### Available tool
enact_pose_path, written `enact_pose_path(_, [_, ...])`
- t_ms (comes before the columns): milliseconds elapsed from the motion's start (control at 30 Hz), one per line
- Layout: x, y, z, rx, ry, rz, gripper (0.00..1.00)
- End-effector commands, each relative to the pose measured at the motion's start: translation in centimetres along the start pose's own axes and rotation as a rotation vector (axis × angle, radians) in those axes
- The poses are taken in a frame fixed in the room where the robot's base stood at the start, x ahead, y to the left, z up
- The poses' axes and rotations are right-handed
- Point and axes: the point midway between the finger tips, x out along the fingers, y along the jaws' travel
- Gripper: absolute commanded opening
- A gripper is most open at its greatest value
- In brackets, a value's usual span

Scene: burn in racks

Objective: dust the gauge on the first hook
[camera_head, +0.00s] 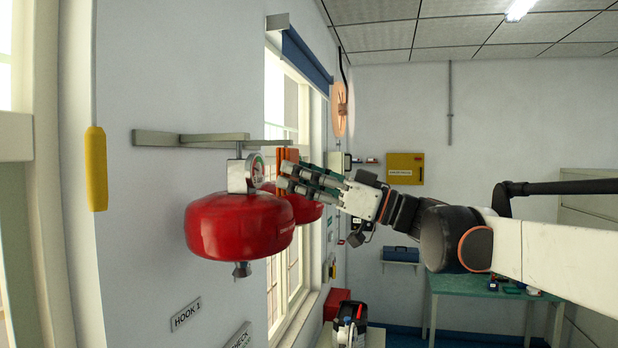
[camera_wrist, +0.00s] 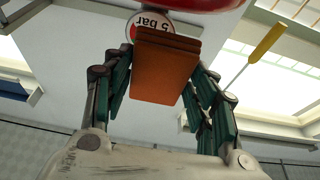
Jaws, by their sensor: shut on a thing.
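A red, round extinguisher (camera_head: 240,226) hangs on the nearer wall hook above the label HOOK 1 (camera_head: 186,315). Its small round gauge (camera_head: 256,172) faces right; in the wrist view the white gauge face (camera_wrist: 148,22) reads 5 bar upside down. My gripper (camera_head: 287,178) is shut on an orange-brown block (camera_wrist: 163,72), whose edge shows at the fingertips in the head view (camera_head: 287,160). The block is just right of the gauge and covers part of it in the wrist view. I cannot tell whether they touch.
A second red extinguisher (camera_head: 305,208) hangs behind the first, partly hidden. The hook bracket (camera_head: 190,139) juts from the wall above. A yellow handle (camera_head: 96,168) hangs at the left. A green table (camera_head: 470,283) stands at the back right.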

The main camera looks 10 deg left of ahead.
Motion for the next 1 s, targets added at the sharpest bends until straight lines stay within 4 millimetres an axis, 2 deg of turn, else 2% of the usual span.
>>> enact_pose_path(300, [-0.1, 0.0, 0.0, 0.000, 0.000, 0.000, 0.27])
enact_pose_path(700, [-2.7, 0.0, -0.9, 0.000, 0.000, -0.001, 0.27])
enact_pose_path(1000, [-2.8, 0.0, -0.9, 0.000, 0.000, -0.001, 0.27])
